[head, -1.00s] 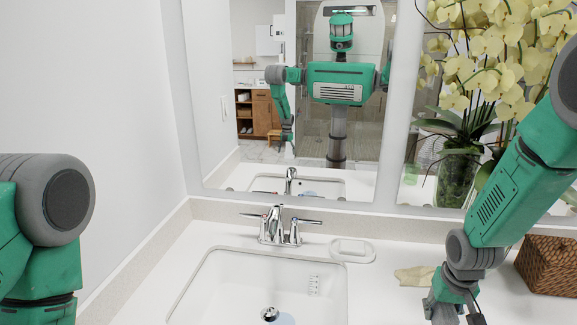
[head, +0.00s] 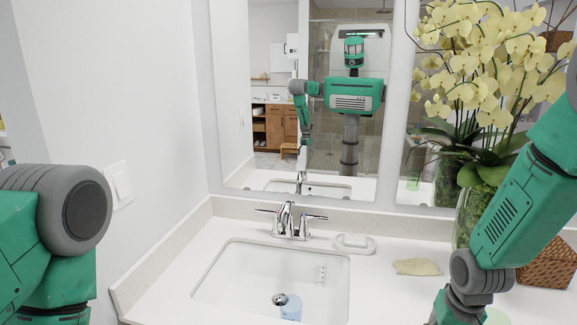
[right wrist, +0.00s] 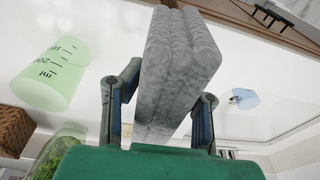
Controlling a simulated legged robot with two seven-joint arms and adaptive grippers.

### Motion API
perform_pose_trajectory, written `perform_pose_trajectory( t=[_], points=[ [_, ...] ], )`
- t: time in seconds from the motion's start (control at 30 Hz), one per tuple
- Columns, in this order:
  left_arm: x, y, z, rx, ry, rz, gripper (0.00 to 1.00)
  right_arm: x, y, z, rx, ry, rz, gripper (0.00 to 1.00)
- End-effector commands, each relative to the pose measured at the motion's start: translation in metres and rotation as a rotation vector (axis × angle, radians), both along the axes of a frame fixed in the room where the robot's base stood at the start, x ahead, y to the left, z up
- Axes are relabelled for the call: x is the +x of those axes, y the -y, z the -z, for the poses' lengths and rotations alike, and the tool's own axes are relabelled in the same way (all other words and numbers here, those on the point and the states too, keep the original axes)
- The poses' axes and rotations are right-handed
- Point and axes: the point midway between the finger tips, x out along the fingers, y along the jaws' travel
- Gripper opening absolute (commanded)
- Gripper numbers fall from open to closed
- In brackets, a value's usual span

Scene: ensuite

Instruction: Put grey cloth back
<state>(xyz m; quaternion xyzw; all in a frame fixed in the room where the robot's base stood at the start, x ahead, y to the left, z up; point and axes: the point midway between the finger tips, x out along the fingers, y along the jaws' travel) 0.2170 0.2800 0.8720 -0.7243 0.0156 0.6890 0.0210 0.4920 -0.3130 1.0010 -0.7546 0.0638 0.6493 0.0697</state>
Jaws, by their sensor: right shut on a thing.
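The grey cloth (right wrist: 180,50) is a thick folded block in the right wrist view. My right gripper (right wrist: 168,92) is shut on it, with one finger on each side. The cloth stands out past the fingertips, and its lower part is between the fingers. In the head view my right wrist is at the lower right edge, over the counter, and the cloth is hidden below the frame. My left arm comes in from the left in the head view, and its gripper is outside the frame.
The white counter (head: 385,290) holds a sink (head: 245,285) with a blue cup (head: 291,308), a faucet (head: 290,220), soap dish (head: 355,245), beige sponge (head: 417,267), orchid (head: 480,80) and wicker basket (head: 548,268). A green measuring cup (right wrist: 52,77) is near the cloth. A mirror is behind.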

Motion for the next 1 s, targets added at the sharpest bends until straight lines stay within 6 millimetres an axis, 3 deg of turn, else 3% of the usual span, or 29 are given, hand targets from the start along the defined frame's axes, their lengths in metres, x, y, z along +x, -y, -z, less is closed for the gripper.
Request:
perform_pose_trajectory(
  t=[0.3,0.6,1.0],
  points=[
    [0.000,0.000,0.000,0.000,0.000,0.000,0.76,-0.050,-0.051,-0.026,0.001,0.006,-0.101,0.01],
    [0.000,0.000,0.002,0.000,0.000,0.000,0.76,-0.103,-0.082,-0.042,-0.020,-0.001,-0.195,0.01],
    [0.000,0.000,0.067,0.000,0.000,0.000,0.76,-0.099,-0.081,0.025,-0.016,-0.001,-0.189,0.01]
  ],
)
